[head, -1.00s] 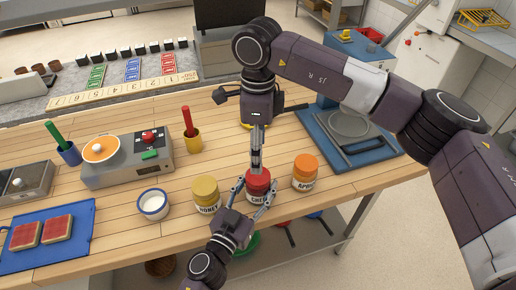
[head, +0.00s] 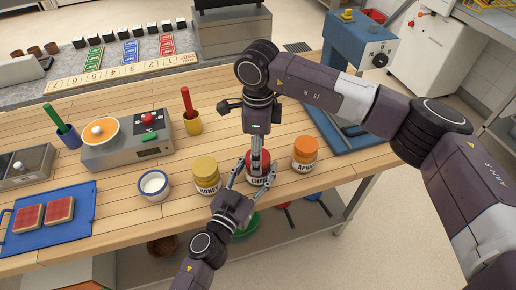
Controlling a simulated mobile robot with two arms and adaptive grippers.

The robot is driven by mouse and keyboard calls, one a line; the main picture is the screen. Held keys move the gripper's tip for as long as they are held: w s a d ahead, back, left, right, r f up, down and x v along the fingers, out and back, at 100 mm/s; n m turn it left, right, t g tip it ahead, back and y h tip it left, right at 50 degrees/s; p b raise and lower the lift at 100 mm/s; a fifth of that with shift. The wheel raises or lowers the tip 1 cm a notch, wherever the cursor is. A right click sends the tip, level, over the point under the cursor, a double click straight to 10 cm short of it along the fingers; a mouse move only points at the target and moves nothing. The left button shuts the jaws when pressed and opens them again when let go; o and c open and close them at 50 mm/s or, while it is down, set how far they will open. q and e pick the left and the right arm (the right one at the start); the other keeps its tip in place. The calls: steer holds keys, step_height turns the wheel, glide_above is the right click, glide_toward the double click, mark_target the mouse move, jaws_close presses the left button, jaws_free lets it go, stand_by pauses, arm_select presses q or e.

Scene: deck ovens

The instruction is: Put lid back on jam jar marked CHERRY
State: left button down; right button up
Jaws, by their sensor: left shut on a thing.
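The jar marked CHERRY (head: 260,182) stands upright on the wooden table, with red at its top. My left gripper (head: 254,176) reaches in from the front, its fingers around the jar's sides, shut on it. My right gripper (head: 259,172) points straight down from above, its fingertips at the red top. I cannot tell whether its fingers are open or closed, or whether the red top is a seated lid, because the fingers cover part of it.
The HONEY jar (head: 206,176) with a yellow lid stands left of the CHERRY jar, and the orange-lidded jar (head: 304,155) stands right of it. A blue press (head: 358,50) stands behind.

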steer(key=c, duration=1.2)
steer(key=o, duration=1.4)
steer(key=shift+c, duration=0.2)
step_height(320, 180, up, 12)
arm_select(q)
steer(key=c, duration=0.8)
jaws_free()
